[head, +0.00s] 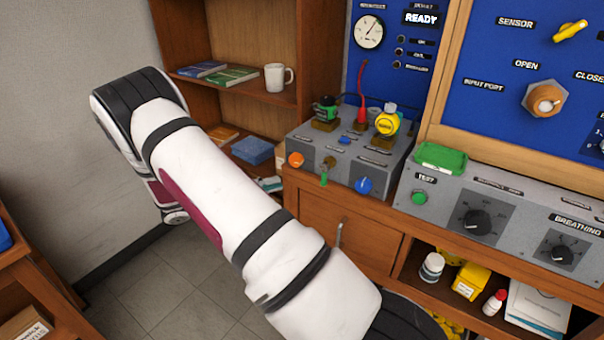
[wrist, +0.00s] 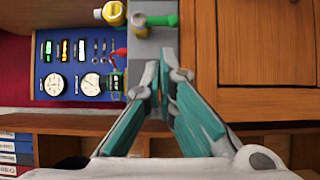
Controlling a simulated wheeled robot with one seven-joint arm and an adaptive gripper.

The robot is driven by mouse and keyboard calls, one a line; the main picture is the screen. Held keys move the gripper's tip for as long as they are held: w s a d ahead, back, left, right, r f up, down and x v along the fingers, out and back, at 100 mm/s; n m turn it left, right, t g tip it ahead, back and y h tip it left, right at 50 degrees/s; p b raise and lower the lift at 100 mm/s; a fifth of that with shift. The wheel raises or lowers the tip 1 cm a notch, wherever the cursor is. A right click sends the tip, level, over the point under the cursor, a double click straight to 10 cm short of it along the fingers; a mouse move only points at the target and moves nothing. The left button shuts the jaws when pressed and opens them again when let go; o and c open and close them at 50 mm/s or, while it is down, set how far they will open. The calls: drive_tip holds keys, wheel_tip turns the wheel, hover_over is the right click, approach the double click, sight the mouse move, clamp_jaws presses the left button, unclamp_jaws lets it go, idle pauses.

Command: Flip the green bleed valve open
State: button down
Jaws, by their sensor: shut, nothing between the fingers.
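The green bleed valve (head: 324,179) is on the front face of the grey regulator box (head: 385,168) in the head view. Its green lever hangs down from a brass fitting (head: 329,163). In the wrist view, which is turned sideways, the green lever (wrist: 161,20) points right, away from the box. My gripper (wrist: 165,72) shows in the wrist view with teal fingers shut and nothing held. Its tips point toward the valve and appear apart from it. My gripper is hidden in the head view, where my white arm crosses the left and middle.
An orange knob (head: 296,159) and a blue knob (head: 363,185) flank the valve. A yellow regulator (head: 386,124) and a red fitting (head: 361,114) stand on top of the box. A wooden cabinet door (head: 343,236) lies below. Open floor (head: 165,280) is at lower left.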

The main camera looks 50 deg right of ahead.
sight(324, 176)
drive_tip(key=p+x, duration=0.1)
drive_tip(key=x, duration=0.9)
idle(0.3)
